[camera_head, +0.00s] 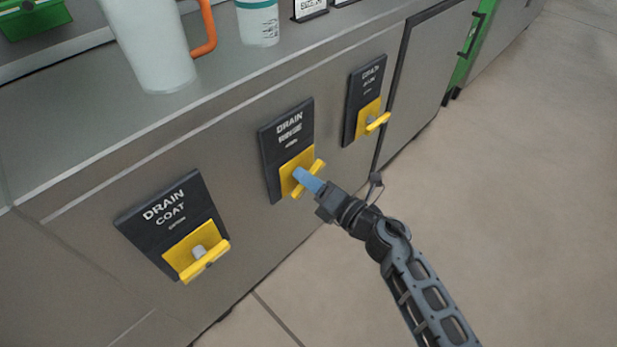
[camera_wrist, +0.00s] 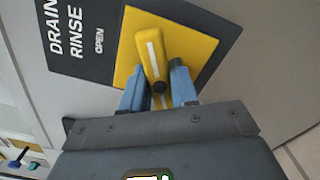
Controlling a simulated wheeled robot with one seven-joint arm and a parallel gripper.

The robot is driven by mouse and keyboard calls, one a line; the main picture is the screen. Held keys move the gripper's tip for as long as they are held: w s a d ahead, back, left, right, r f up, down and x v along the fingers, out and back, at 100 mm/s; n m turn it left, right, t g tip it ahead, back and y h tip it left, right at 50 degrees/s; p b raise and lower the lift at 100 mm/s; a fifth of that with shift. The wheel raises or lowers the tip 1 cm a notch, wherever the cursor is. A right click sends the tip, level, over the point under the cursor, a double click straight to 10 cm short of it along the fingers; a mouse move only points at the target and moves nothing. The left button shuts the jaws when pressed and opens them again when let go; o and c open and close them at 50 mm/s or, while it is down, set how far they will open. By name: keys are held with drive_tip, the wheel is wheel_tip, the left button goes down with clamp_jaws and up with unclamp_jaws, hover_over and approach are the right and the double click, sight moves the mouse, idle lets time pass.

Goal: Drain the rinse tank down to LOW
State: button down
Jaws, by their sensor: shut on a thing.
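The DRAIN RINSE panel (camera_head: 286,147) is a black plate on the grey cabinet front, with a yellow valve plate at its lower end. It also shows in the wrist view (camera_wrist: 82,28), with the word OPEN below the label. My gripper (camera_head: 303,176) is at this panel. In the wrist view its blue fingers (camera_wrist: 157,92) are shut on the yellow valve handle (camera_wrist: 152,55), one on each side. The handle has a white stripe and stands slightly tilted in that view. The tank's level is not in view.
The DRAIN COAT valve (camera_head: 200,252) is at left and another yellow drain valve (camera_head: 372,119) at right. A white jug (camera_head: 150,45) with an orange handle and a white-and-teal container (camera_head: 258,22) stand on the counter above. The floor (camera_head: 500,170) at right is clear.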

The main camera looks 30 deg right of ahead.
drive_tip(key=m+p, duration=0.2)
drive_tip(key=shift+r+m+p, duration=0.2)
drive_tip(key=shift+m+p, duration=0.1)
drive_tip(key=shift+f+m+p, duration=0.15)
drive_tip(key=shift+m+p, duration=0.9)
drive_tip(key=shift+m, duration=0.35)
drive_tip(key=c, duration=1)
unclamp_jaws()
drive_tip(key=shift+o, duration=0.2)
drive_tip(key=shift+s, duration=0.15)
drive_tip(key=p+v, duration=0.1)
drive_tip(key=v, duration=0.6)
drive_tip(key=shift+s+d, duration=0.15)
drive_tip(key=shift+s, duration=0.1)
